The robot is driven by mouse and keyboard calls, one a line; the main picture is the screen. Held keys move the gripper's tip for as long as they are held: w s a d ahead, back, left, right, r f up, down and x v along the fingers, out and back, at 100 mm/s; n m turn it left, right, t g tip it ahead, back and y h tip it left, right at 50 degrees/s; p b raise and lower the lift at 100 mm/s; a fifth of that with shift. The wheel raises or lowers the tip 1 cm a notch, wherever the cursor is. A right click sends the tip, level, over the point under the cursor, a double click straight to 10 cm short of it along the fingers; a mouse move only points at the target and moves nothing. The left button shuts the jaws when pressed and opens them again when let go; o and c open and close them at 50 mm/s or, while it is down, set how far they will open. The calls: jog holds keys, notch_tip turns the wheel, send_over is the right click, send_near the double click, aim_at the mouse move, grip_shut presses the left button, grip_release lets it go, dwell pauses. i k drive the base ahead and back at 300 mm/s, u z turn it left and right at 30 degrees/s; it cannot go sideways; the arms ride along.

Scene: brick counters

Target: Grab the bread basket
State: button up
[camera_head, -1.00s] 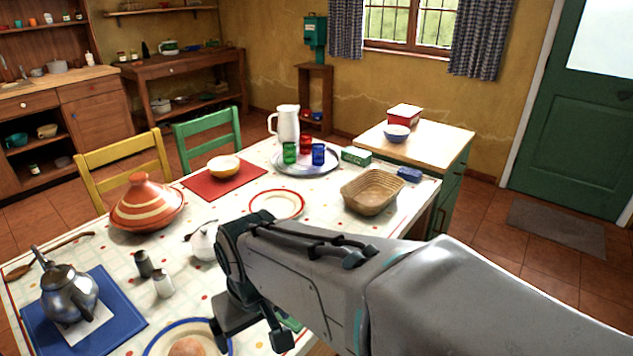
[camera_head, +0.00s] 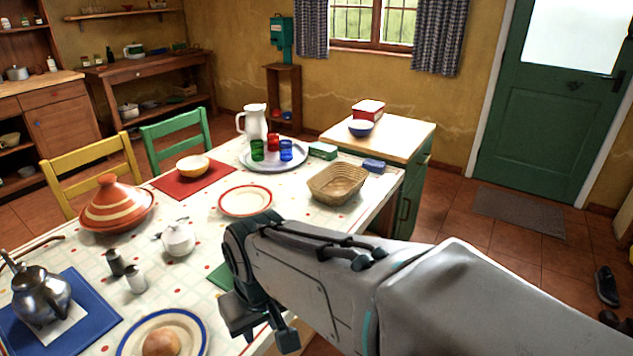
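The bread basket (camera_head: 338,184) is a tan woven oblong basket that looks empty. It stands upright near the right edge of the dotted tablecloth, beyond my arm. My gripper (camera_head: 262,335) hangs over the near edge of the table, pointing down, nearer to me than the basket and to its left. Two dark fingers show spread apart with nothing seen between them. The gripper does not touch the basket.
On the table (camera_head: 205,258), a red-rimmed plate (camera_head: 246,201) lies left of the basket. A tray (camera_head: 273,163) with coloured glasses and a white jug (camera_head: 253,124) stands behind. A green box (camera_head: 322,151) and blue box (camera_head: 373,166) are close behind the basket.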

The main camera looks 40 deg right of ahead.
aim_at(335, 184)
jog(key=z, duration=0.45)
jog(key=k, duration=1.05)
jog(key=z, duration=1.25)
jog(key=i, duration=1.95)
jog(key=u, duration=1.25)
jog(key=i, duration=0.55)
jog(key=u, duration=0.55)
